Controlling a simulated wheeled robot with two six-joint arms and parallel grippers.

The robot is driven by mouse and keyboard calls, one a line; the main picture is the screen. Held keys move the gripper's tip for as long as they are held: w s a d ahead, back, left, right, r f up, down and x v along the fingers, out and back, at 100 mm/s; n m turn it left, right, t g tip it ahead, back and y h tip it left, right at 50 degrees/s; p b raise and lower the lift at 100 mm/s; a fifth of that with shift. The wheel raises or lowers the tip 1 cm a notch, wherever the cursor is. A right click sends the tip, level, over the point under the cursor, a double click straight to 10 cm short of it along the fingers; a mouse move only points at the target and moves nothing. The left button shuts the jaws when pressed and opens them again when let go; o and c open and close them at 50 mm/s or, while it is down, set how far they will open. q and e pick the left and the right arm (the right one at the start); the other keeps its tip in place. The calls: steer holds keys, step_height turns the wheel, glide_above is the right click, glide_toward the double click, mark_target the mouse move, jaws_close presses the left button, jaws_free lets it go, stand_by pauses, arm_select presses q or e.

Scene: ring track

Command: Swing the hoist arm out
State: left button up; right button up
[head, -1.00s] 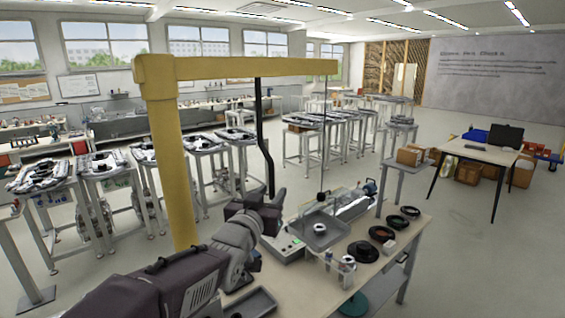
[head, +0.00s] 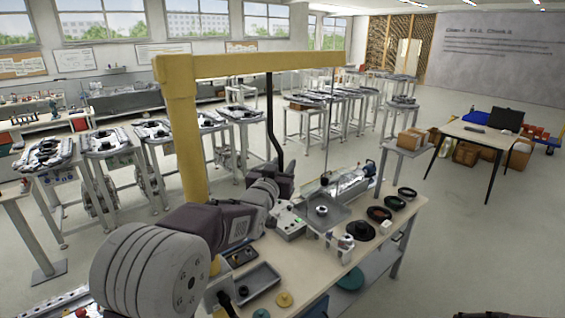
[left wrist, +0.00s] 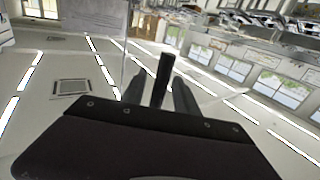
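The yellow hoist (head: 178,130) has an upright post and a horizontal arm (head: 250,66) reaching right over the bench. A bent black handle rod (head: 270,115) hangs from the arm. A thin cable runs from near the arm's tip down to a grey tray (head: 336,214) with a ring-shaped part in it. My left gripper (head: 284,182) is at the rod's lower end. In the left wrist view the dark rod (left wrist: 163,80) stands between the fingers of my left gripper (left wrist: 160,88); whether they press on it is unclear. My right gripper is not in view.
The wooden bench (head: 315,278) carries a control box (head: 287,222), a shallow grey bin (head: 255,282), black rings and small parts. Test stands (head: 110,145) line the left and back.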

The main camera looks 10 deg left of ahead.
arm_select(q)
steer(key=shift+w+d+f, duration=0.1)
steer(key=shift+w+d, duration=0.05)
steer(key=shift+d, duration=0.05)
steer(key=c, duration=0.4)
steer(key=shift+w, duration=0.1)
jaws_close()
stand_by(0.6)
